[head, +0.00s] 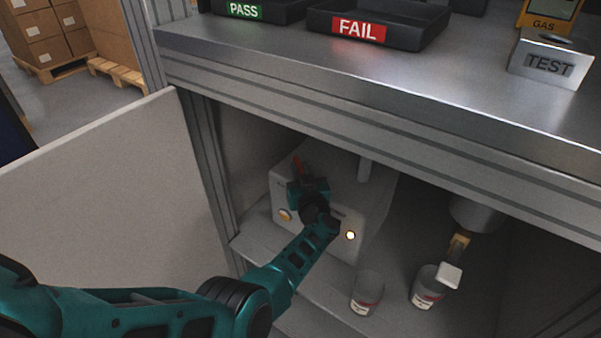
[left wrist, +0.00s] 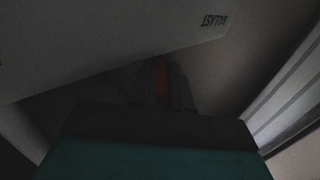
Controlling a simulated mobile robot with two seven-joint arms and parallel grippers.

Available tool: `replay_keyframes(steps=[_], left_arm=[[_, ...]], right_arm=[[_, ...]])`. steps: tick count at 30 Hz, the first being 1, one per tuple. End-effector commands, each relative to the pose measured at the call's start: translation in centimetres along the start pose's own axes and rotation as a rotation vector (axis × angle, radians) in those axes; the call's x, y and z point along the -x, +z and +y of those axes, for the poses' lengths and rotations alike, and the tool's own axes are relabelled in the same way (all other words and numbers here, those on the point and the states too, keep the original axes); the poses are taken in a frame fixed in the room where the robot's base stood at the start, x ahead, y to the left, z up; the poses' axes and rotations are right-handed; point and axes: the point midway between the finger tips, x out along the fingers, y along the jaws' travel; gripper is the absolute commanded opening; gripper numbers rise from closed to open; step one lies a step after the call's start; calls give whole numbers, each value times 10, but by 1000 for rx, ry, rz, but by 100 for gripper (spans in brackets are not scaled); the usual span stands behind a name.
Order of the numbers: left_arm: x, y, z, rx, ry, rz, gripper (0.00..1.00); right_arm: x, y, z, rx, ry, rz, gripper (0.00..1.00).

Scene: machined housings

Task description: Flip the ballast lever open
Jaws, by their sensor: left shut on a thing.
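A pale box-shaped housing (head: 352,221) stands on a shelf inside the open cabinet under the bench. The red ballast lever (head: 298,167) sticks up at the housing's left end. My left gripper (head: 303,182) reaches in over the housing and is shut on the lever, hiding its lower part. In the left wrist view the red lever (left wrist: 162,80) shows between the dark fingers, beside a pale face with partly cut-off upside-down lettering. That view is dark. My right gripper is not in view.
The open cabinet door (head: 95,205) stands at left. The bench edge (head: 370,95) overhangs the housing. A round lit button (head: 350,235) sits on the housing's front.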

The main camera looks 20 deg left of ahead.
Motion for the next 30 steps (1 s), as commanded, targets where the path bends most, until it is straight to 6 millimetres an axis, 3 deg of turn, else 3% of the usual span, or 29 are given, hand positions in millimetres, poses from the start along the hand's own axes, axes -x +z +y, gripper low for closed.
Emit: replay_keyframes(steps=[9, 10, 17, 30], left_arm=[[-1, -2, 1, -1, 2, 3, 0], [-1, -2, 1, -1, 3, 3, 20], [-1, -1, 0, 0, 1, 2, 42], [1, -1, -2, 0, 0, 1, 43]], right_arm=[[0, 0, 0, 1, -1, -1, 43], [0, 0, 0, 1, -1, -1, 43], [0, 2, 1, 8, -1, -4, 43], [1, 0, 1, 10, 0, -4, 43]])
